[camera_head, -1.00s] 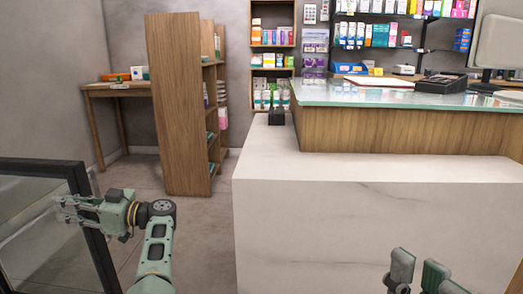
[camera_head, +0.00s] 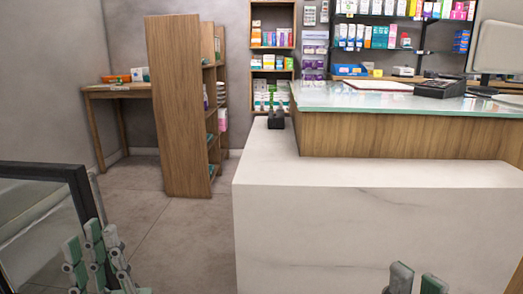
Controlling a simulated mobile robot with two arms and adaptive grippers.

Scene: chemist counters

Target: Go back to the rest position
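My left gripper (camera_head: 97,250) is at the bottom left, its green and grey fingers pointing up. The fingers stand apart with nothing between them. They are in front of the dark-framed glass panel (camera_head: 40,215). My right gripper (camera_head: 416,282) shows only its fingertips at the bottom edge, in front of the white counter. These tips are apart with nothing seen between them. The rest of both arms is out of view.
A white marble counter (camera_head: 370,235) with a glass-topped wooden upper part (camera_head: 400,135) fills the right. A wooden shelf unit (camera_head: 175,110) and a wooden table (camera_head: 120,92) stand at the back left. Grey floor (camera_head: 180,225) is clear between panel and counter.

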